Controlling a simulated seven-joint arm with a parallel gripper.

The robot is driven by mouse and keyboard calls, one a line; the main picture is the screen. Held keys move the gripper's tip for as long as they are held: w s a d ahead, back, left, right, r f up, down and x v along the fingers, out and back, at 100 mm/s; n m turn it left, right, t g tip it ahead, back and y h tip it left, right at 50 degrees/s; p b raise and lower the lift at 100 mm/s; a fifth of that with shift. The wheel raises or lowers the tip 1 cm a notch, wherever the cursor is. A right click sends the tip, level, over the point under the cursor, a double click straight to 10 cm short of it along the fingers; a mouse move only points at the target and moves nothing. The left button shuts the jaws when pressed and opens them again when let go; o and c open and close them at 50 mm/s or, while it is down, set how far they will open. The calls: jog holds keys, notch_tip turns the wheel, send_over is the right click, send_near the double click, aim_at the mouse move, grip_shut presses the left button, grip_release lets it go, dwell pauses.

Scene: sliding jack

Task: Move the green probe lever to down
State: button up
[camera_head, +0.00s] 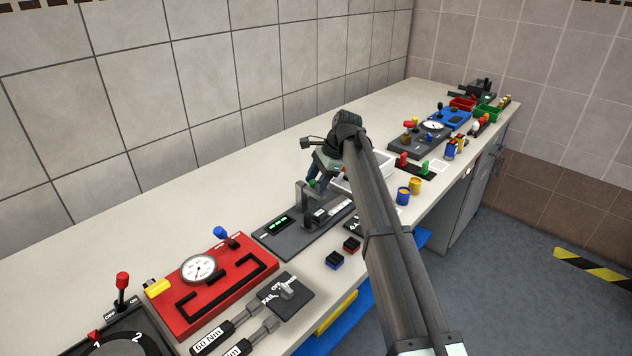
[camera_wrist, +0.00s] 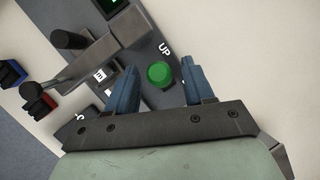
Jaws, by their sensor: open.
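The green probe lever shows as a round green knob (camera_wrist: 160,74) in the wrist view, close to the white UP label on a dark panel. The knob also shows in the head view (camera_head: 313,183), just under my gripper. My gripper (camera_wrist: 157,82) is open, with one blue finger on each side of the knob in the wrist view. I cannot tell whether either finger touches it. The dark grey device panel (camera_head: 283,243) has a green display and a grey metal arm (camera_wrist: 88,62) beside the knob. My gripper (camera_head: 320,176) partly hides the device's far end in the head view.
A red gauge panel (camera_head: 238,262) stands to the left of the device. A white tray (camera_head: 372,181) and yellow and blue cups (camera_head: 403,195) are to the right. The counter behind is clear.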

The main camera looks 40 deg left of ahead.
grip_shut()
dwell(0.3)
jog(key=shift+w+a+r+g, duration=0.1)
jog(key=shift+w+r+g, duration=0.05)
jog(key=shift+w+g, duration=0.65)
jog(key=shift+w+m+g, duration=0.3)
jog(key=shift+w+g, duration=0.45)
jog(key=shift+g, duration=0.55)
grip_release()
